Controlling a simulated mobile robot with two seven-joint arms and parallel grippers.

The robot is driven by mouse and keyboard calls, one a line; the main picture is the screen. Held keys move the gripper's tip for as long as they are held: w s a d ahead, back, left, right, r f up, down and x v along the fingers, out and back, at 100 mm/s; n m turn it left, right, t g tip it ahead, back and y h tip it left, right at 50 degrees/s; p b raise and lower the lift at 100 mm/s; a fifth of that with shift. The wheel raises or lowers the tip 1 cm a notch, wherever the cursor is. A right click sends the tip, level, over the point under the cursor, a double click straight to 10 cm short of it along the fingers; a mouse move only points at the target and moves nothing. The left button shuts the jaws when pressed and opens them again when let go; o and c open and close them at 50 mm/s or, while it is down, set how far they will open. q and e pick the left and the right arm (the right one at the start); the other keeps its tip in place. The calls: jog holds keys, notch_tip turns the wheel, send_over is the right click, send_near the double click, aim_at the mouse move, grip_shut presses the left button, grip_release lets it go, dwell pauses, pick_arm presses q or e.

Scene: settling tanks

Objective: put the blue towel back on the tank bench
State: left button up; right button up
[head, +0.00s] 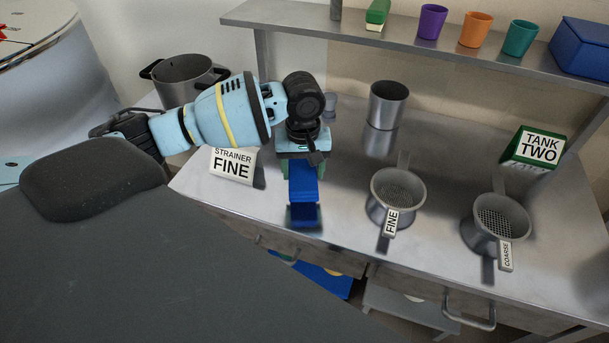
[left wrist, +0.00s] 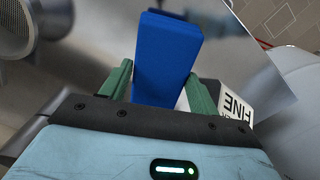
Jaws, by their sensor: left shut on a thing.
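The blue towel (head: 303,193) is a folded, narrow block over the front part of the steel tank bench (head: 345,190). My left gripper (head: 303,172) comes down on it from above and is shut on its upper end. In the left wrist view, the blue towel (left wrist: 168,55) stands out between the two green fingers of my left gripper (left wrist: 158,88). A dark patch shows at the towel's lower end; I cannot tell whether it touches the bench. My right gripper is not in view.
The "STRAINER FINE" sign (head: 232,167) stands left of the towel. The fine strainer (head: 397,192), coarse strainer (head: 500,222), steel beaker (head: 387,105) and "TANK TWO" sign (head: 540,148) stand to the right. A shelf (head: 440,45) with cups runs above the bench's back.

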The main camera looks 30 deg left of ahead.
aim_at(303, 170)
pick_arm(q)
jog(key=shift+w+a, duration=0.1)
jog(key=shift+w, duration=0.05)
jog(key=shift+w+a+f, duration=0.15)
jog(key=shift+f, duration=0.15)
notch_tip(303, 170, down, 3)
jog(key=shift+r, duration=0.1)
jog(key=o, duration=0.9)
